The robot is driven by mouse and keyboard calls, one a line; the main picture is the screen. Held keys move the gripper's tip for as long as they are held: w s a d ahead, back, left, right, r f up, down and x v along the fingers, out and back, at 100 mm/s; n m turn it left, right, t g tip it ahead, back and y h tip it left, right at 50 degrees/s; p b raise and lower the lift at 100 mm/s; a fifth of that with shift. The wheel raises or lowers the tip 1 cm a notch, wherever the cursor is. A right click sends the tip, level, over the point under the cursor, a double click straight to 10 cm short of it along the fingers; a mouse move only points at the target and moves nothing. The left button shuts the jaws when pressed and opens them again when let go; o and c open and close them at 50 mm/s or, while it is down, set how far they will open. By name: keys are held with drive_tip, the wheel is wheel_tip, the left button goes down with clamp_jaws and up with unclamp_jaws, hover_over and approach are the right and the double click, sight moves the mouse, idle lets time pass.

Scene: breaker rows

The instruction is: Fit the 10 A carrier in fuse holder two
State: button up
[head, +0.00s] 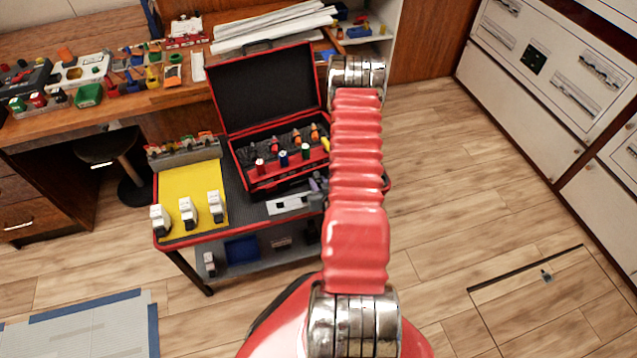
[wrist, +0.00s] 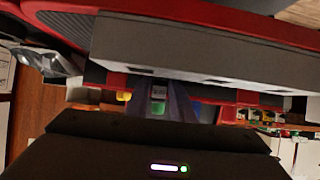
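Three white pieces with dark parts, possibly the carriers, stand along the front of the yellow mat (head: 190,180) on the cart: left (head: 160,219), middle (head: 187,212) and right (head: 216,206). Their ratings are too small to read. A low pale block with dark marks (head: 284,205), possibly a fuse holder, lies in front of the red case; no number is legible. My gripper (head: 318,185) is beside its right end, partly hidden by my arm. In the wrist view the purple-grey fingers (wrist: 160,98) appear apart, with a green and white piece visible between them, seemingly beyond the tips.
The open red case (head: 262,185) holds several coloured handles, and its black lid (head: 265,90) stands up behind. A grey rack (head: 185,149) stands at the cart's back left. A cluttered bench (head: 130,100) is behind.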

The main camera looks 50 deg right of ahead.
drive_tip(key=o, duration=0.4)
drive_tip(key=shift+c, duration=0.2)
drive_tip(key=shift+r, duration=0.1)
drive_tip(key=v, duration=1.2)
drive_tip(key=shift+w, duration=0.1)
idle(0.3)
